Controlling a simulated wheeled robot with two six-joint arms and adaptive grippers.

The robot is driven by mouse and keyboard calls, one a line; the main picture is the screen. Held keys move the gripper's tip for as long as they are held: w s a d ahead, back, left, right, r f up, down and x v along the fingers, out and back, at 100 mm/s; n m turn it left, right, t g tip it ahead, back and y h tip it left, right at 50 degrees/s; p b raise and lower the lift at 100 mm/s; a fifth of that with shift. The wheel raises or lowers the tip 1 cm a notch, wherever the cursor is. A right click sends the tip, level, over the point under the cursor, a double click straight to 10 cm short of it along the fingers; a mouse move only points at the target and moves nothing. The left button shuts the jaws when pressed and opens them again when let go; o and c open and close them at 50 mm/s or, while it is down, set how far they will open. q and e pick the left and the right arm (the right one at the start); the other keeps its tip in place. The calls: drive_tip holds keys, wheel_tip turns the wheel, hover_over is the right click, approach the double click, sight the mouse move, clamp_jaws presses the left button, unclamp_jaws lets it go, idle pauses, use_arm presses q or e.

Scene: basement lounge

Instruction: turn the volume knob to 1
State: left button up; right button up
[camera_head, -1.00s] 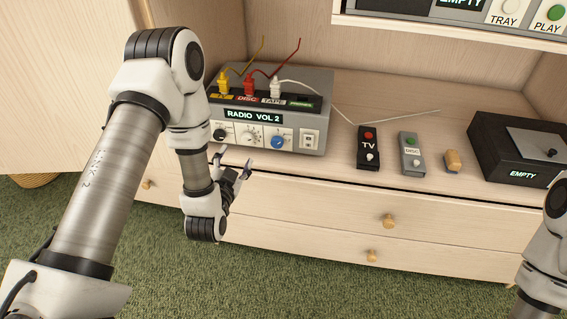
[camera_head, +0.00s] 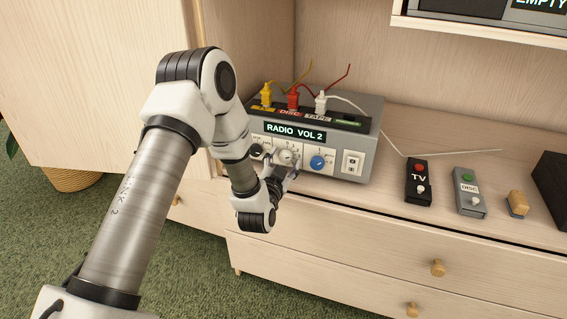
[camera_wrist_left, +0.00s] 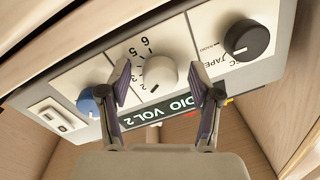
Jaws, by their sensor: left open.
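The grey amplifier box (camera_head: 369,153) stands on the cabinet, and its display (camera_head: 295,131) reads "RADIO VOL 2". The pale volume knob (camera_wrist_left: 161,73) sits on a white panel with a number scale, seen upside down in the left wrist view. In the head view the knob (camera_head: 287,157) is partly covered by my left gripper (camera_head: 290,170). In the wrist view my left gripper (camera_wrist_left: 160,84) is open, with one finger on each side of the knob. I cannot tell whether the fingers touch it. My right gripper is not in view.
A black selector knob (camera_wrist_left: 246,39) and a blue knob (camera_head: 318,163) flank the volume knob. Yellow, red and white plugs (camera_head: 293,98) stand on top. A TV remote (camera_head: 418,182), a DISC remote (camera_head: 468,192) and a small wooden object (camera_head: 517,203) lie to the right.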

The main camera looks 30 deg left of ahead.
use_arm(q)
drive_tip(key=c, duration=1.1)
drive_tip(key=shift+n, duration=0.3)
drive_tip(key=shift+n+p, duration=0.4)
drive_tip(key=shift+n, duration=0.7)
drive_tip(key=shift+d+n, duration=0.1)
drive_tip(key=shift+n, duration=1.3)
